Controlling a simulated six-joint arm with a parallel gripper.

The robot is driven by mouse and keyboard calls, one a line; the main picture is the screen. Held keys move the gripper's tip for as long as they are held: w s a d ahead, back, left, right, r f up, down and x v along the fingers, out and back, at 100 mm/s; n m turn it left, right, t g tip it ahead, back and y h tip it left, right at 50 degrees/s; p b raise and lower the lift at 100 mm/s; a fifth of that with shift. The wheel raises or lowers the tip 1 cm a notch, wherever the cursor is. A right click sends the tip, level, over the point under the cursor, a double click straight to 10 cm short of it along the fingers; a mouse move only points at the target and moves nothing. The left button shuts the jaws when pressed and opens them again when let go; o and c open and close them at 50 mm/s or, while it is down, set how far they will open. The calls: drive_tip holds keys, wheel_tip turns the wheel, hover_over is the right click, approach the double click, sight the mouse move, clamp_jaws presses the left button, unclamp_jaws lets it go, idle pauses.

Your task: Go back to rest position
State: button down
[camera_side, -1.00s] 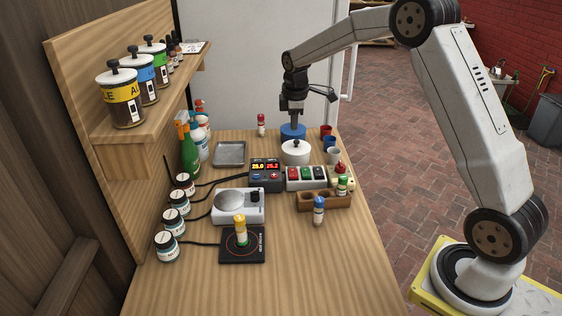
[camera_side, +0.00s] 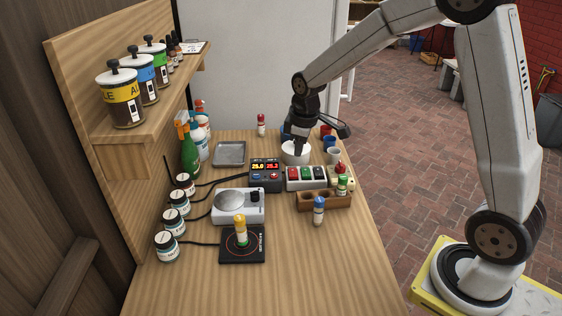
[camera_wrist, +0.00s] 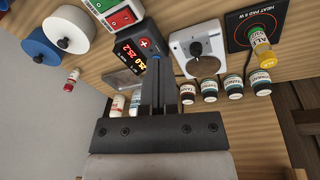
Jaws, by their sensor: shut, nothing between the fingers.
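My gripper (camera_side: 298,148) is low over the back part of the bench, in line with the white lidded pot (camera_side: 295,158). I cannot tell from the side view whether it touches the pot. In the wrist view my gripper (camera_wrist: 160,82) has its two fingers together with nothing between them. There the white pot (camera_wrist: 70,22) lies off to the upper left, apart from the fingers, next to a blue pot (camera_wrist: 38,48). In the side view the blue pot is mostly hidden behind my gripper.
A digital controller (camera_side: 266,174), a button box (camera_side: 306,176) and a wooden vial rack (camera_side: 324,201) stand nearby. A scale (camera_side: 238,206) and a heat pad (camera_side: 242,244) bearing a yellow-capped vial (camera_side: 240,230) are nearer the front. The front right of the bench is clear.

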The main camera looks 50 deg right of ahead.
drive_tip(key=s+a+f+m, duration=0.1)
drive_tip(key=s+a+m, duration=0.1)
drive_tip(key=s, duration=0.6)
drive_tip(key=s+a+f+m, duration=0.2)
drive_tip(key=s+a, duration=0.3)
drive_tip(key=s, duration=0.3)
drive_tip(key=shift+f+m+t+y, duration=0.2)
drive_tip(key=shift+m+t+y, duration=0.15)
drive_tip(key=shift+m, duration=0.25)
